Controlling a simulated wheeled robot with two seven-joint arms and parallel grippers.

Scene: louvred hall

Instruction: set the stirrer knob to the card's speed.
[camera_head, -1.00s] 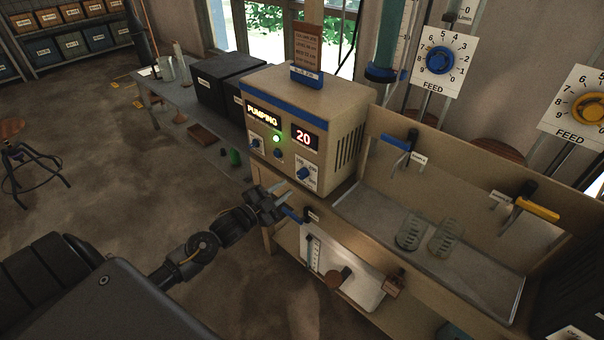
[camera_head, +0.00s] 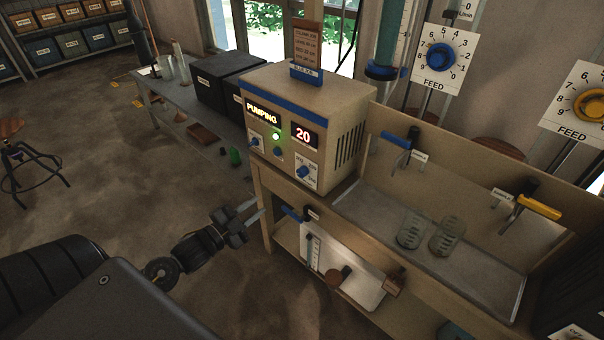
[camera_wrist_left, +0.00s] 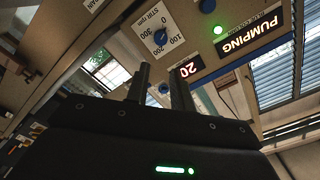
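The stirrer knob (camera_head: 303,172) is blue on a white dial at the lower right of the pump unit's front. The left wrist view shows it upside down (camera_wrist_left: 160,38), with a dial marked STIR rpm, 0 to 300. I cannot tell its pointer's exact setting. The brown card (camera_head: 306,46) stands in a blue holder on the unit; its lines are too small to read. My left gripper (camera_head: 256,211) is open and empty, below and left of the knob, apart from the unit. Its two fingers (camera_wrist_left: 160,72) stand apart in the left wrist view. My right gripper is out of view.
The unit's displays read PUMPING (camera_head: 261,113) and 20 (camera_head: 303,136), with a green lamp lit. A tray (camera_head: 462,274) with two beakers is farther right.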

